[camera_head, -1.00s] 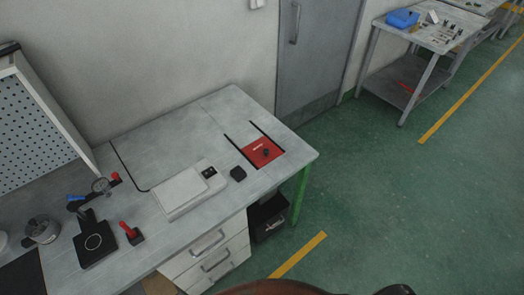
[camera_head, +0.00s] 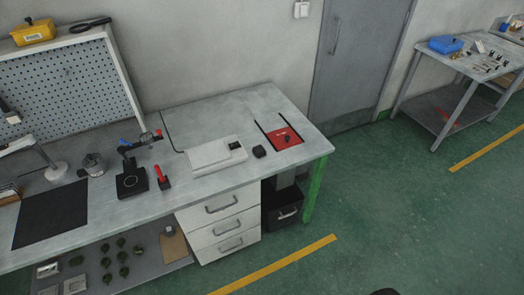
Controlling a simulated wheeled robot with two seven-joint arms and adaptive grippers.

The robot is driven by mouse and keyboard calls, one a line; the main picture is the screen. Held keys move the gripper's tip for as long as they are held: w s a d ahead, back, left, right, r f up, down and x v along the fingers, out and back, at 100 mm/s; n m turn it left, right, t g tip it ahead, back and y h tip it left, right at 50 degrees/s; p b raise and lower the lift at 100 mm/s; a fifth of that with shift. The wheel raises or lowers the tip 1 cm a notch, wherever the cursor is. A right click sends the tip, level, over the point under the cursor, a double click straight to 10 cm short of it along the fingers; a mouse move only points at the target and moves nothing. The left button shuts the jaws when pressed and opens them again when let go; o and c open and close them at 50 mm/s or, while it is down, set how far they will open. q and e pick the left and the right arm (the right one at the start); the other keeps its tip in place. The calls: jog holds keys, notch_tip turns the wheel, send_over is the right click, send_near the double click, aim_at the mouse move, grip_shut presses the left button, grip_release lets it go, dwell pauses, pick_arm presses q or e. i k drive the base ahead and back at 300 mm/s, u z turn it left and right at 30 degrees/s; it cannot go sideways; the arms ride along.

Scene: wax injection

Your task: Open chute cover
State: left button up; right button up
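The chute cover is a red panel (camera_head: 285,139) with a black knob (camera_head: 287,138), set between two dark rails near the right end of the grey workbench (camera_head: 200,103). It looks closed and lies flat with the bench top. Neither of my grippers is in the head view. A small dark shape shows at the bottom edge, too little of it to tell what it is.
A white flat device (camera_head: 217,154) and a small black block (camera_head: 259,151) lie left of the cover. A black stand (camera_head: 132,182) and a red-handled tool (camera_head: 162,178) stand further left. The green floor (camera_head: 385,215) in front is clear. A second table (camera_head: 455,70) stands at the right.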

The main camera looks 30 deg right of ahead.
aim_at(284, 135)
jog(key=u, duration=0.25)
jog(key=k, duration=0.3)
jog(key=z, duration=0.95)
jog(key=i, duration=1.4)
jog(key=u, duration=0.35)
